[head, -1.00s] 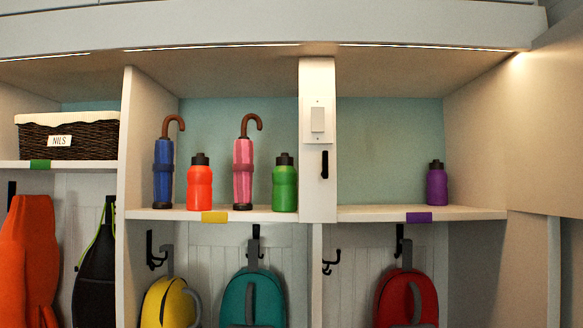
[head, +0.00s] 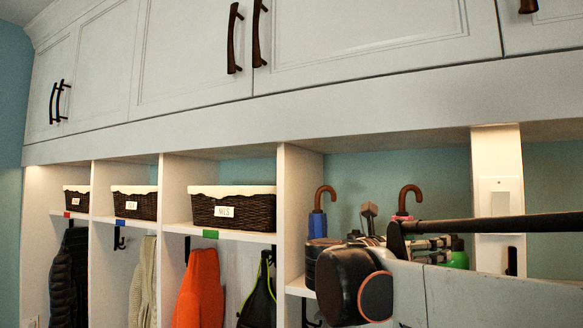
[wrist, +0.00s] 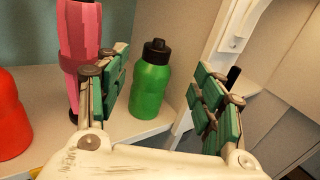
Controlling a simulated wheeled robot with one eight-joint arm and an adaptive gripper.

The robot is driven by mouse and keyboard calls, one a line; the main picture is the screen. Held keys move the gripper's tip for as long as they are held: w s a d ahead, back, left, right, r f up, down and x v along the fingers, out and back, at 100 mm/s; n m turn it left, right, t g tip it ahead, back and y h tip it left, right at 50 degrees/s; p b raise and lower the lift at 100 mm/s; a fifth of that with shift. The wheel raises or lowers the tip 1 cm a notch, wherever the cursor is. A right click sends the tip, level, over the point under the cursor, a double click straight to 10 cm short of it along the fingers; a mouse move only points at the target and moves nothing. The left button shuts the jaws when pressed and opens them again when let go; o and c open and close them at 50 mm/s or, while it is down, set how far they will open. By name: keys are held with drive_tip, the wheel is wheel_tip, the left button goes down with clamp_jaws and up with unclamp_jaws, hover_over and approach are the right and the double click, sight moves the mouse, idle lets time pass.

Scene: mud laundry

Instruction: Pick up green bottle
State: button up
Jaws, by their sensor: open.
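The green bottle (wrist: 151,88) with a black cap stands upright on the shelf in the wrist view. My gripper (wrist: 160,80) is open, with one finger to the left of the bottle and one to the right. The bottle shows in the gap between the fingers, and neither finger visibly touches it. In the head view only a small part of the green bottle (head: 459,256) shows behind my arm, which hides most of its shelf.
A pink umbrella (wrist: 80,45) stands close by the left finger, and a red bottle (wrist: 12,115) is farther left. A white divider post (wrist: 222,45) rises to the right. A blue umbrella (head: 318,222) and a wicker basket (head: 250,208) are left in the head view.

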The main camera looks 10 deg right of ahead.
drive_tip(key=x, duration=0.4)
drive_tip(key=p+x, duration=0.1)
drive_tip(key=x, duration=0.3)
drive_tip(key=p+x, duration=0.1)
drive_tip(key=x, duration=0.3)
drive_tip(key=shift+w+d+f, duration=0.15)
drive_tip(key=shift+w+f, duration=0.15)
drive_tip(key=shift+f, duration=0.05)
drive_tip(key=c, duration=0.3)
clamp_jaws()
